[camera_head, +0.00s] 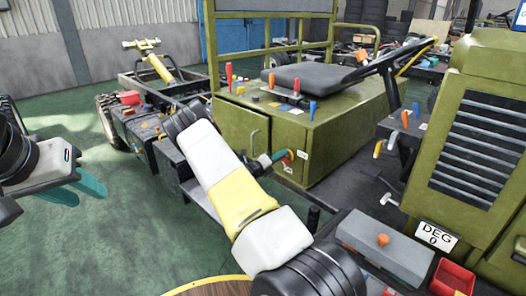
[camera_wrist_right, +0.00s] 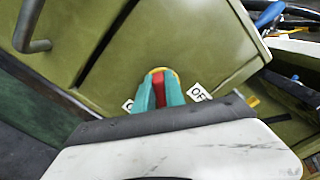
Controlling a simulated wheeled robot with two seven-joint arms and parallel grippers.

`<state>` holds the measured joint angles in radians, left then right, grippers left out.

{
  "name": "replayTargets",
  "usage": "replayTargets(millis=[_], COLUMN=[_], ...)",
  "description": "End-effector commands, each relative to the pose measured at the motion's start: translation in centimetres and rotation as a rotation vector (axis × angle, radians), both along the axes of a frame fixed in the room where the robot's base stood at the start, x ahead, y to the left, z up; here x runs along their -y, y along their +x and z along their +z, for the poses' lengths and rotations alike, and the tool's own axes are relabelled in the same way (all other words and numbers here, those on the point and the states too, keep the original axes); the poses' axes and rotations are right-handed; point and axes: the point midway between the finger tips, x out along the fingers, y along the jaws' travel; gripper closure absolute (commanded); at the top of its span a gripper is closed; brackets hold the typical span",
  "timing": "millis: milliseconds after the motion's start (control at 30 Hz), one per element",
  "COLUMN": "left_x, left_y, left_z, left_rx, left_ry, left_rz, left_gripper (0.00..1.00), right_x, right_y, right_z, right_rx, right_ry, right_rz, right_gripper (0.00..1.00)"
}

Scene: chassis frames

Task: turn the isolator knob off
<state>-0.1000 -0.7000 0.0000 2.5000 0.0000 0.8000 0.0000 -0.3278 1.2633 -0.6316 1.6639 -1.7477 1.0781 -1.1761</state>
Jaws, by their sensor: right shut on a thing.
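The isolator knob is a red handle (camera_wrist_right: 158,92) on a round yellow base (camera_wrist_right: 160,71), on the side panel of the green vehicle body. My right gripper (camera_wrist_right: 160,94) has its teal fingers shut on the red handle, one on each side. A white label reading "OF" (camera_wrist_right: 199,93) is to the right of the knob. Another label (camera_wrist_right: 128,106) to the left is mostly hidden by a finger. In the head view the right gripper (camera_head: 275,158) meets the panel beside the yellow base (camera_head: 290,155). My left gripper (camera_head: 80,190) is open and empty, away at the left.
A grey bar handle (camera_wrist_right: 33,35) is on the panel, left of the knob. Several coloured levers stand by the dark seat (camera_head: 308,76). A steering wheel (camera_head: 395,58) is behind. A grey box with an orange button (camera_head: 385,248) is at lower right. Green floor is clear at left.

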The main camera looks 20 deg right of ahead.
Motion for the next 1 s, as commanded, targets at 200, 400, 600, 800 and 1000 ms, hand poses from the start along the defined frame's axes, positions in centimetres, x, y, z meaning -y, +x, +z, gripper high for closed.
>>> replayTargets(millis=[200,400,600,800,1000], left_x=[0.00,0.00,0.00,0.00,0.00], left_y=[0.00,0.00,0.00,0.00,0.00], left_z=[0.00,0.00,0.00,0.00,0.00], left_rx=[0.000,0.000,0.000,0.000,0.000], left_ry=[0.000,0.000,0.000,0.000,0.000], left_rz=[0.000,0.000,0.000,0.000,0.000], left_gripper=[0.64,0.64,0.64,0.64,0.64], right_x=[-0.17,-0.19,-0.15,-0.18,-0.19], right_y=[0.07,0.14,0.13,0.14,0.14], right_z=[-0.52,-0.76,-0.96,-1.07,-1.13], right_rx=[-0.191,-0.342,-0.456,-0.525,-0.554], right_ry=[-0.076,-0.138,-0.184,-0.212,-0.224], right_rz=[0.001,0.001,0.000,0.001,0.001], right_gripper=[1.00,1.00,1.00,1.00,1.00])
